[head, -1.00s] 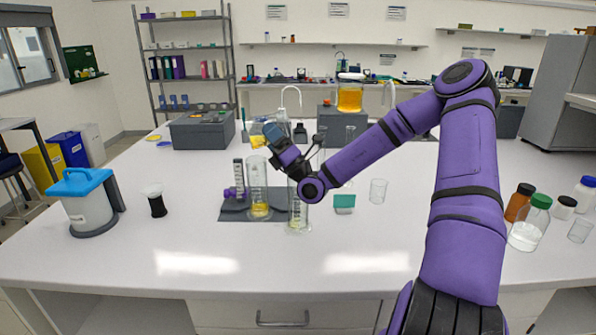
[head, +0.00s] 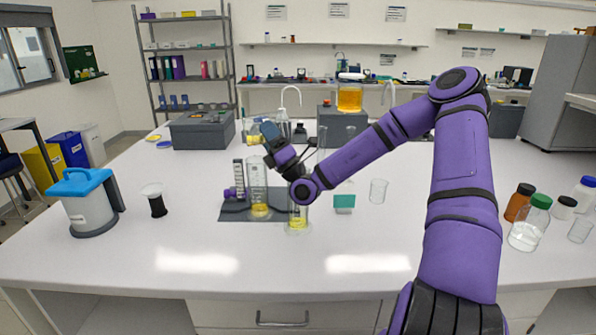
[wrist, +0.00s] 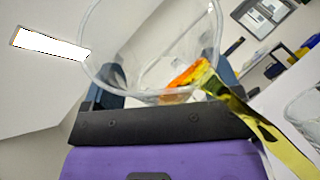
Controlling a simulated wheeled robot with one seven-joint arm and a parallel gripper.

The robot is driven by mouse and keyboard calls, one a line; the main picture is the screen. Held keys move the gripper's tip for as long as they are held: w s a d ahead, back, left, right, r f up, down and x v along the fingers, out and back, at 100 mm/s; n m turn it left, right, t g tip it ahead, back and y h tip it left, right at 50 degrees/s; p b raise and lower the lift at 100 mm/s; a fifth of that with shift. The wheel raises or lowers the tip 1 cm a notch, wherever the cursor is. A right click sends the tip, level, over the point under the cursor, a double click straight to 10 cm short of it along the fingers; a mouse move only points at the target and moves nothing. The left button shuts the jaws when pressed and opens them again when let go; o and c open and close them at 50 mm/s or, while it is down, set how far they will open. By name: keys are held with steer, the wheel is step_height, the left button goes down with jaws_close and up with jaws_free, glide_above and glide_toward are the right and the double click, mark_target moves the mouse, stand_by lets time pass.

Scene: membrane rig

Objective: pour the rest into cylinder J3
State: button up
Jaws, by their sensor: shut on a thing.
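My gripper (head: 270,134) is shut on a clear vessel, which the wrist view shows large and tilted between the blue fingers (wrist: 150,45). Yellow-orange liquid lies by its lip in the wrist view, and a yellow band runs down to the right from there. In the head view, the vessel is mostly hidden by the gripper. Below stand a tall clear cylinder (head: 258,180) with some yellow liquid at its bottom and another cylinder (head: 297,224), also with yellow liquid low inside, its upper part behind my arm. I cannot read which is J3.
A dark grey mat (head: 232,214) lies under the cylinders, with a small graduated cylinder (head: 239,176) at its left. A teal block (head: 344,202) and an empty beaker (head: 378,190) stand to the right. The front of the bench is clear.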

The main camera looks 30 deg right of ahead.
steer(key=shift+r+m+t+h, duration=0.2)
steer(key=shift+m+t+h, duration=0.2)
steer(key=shift+m+h, duration=0.3)
